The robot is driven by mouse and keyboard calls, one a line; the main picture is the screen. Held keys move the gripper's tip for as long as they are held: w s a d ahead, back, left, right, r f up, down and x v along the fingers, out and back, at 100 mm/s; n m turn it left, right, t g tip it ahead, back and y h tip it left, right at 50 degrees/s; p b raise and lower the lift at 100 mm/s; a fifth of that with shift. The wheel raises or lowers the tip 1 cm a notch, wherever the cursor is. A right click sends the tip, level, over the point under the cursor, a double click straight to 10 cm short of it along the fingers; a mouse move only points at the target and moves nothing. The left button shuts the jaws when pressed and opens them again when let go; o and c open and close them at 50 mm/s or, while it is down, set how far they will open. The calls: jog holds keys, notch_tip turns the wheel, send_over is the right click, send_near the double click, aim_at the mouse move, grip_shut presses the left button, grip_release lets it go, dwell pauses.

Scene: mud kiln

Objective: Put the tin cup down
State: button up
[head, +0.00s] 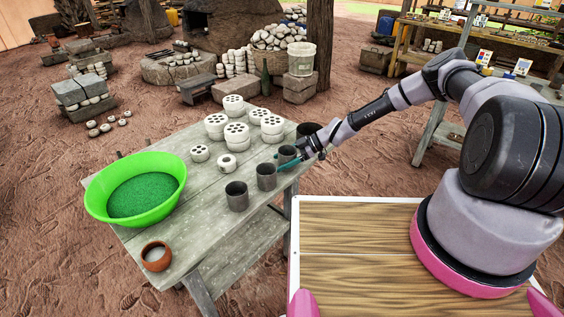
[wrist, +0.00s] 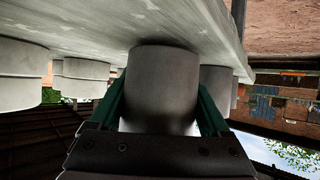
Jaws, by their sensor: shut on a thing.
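My gripper (head: 290,162) is at the right edge of the grey wooden table (head: 205,228). Its green fingers are shut around a grey tin cup (head: 287,152), one on each side. In the wrist view, which is upside down, the held cup (wrist: 160,85) fills the middle between the fingers. The cup is upright, its base against or just above the tabletop; I cannot tell if a small gap remains. Two more tin cups stand nearer the front, one close by (head: 266,177) and one farther along (head: 236,197). A dark cup-like vessel (head: 307,129) is just behind.
White pots with holes (head: 236,133) stand in a group left of the held cup. A green basin (head: 100,200) of green grains and a brown bowl (head: 156,257) are on the table's left and front. Bare tabletop lies between basin and cups.

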jog(key=shift+f, duration=0.25)
jog(key=o, duration=1.3)
jog(key=shift+r, duration=0.15)
jog(key=v, duration=1.2)
jog(key=s+d+r+m+t+h, duration=0.1)
jog(key=s+d+r+m+h, duration=0.2)
jog(key=r, duration=0.8)
jog(key=s+d+r+m+t+h, duration=0.1)
jog(key=d+r+m+h, duration=0.3)
jog(key=r, duration=0.7)
jog(key=s+d+r+m+t+h, duration=0.1)
jog(key=s+d+r+m+h, duration=0.2)
jog(key=d+r, duration=0.5)
jog(key=s+d+r+m+t, duration=0.1)
jog(key=s+r+m+t, duration=0.1)
jog(key=s+r+m, duration=0.2)
jog(key=s+d+r+m+t, duration=0.1)
jog(key=s+r+m, duration=0.4)
jog(key=s+r, duration=0.5)
jog(key=s+d+r+m+t, duration=0.1)
jog(key=s+r+m+t, duration=0.2)
jog(key=s+r+m, duration=0.2)
jog(key=shift+a+v, duration=0.15)
jog(key=shift+v, duration=0.65)
jog(key=shift+a+v, duration=0.1)
jog(key=shift+v, duration=0.7)
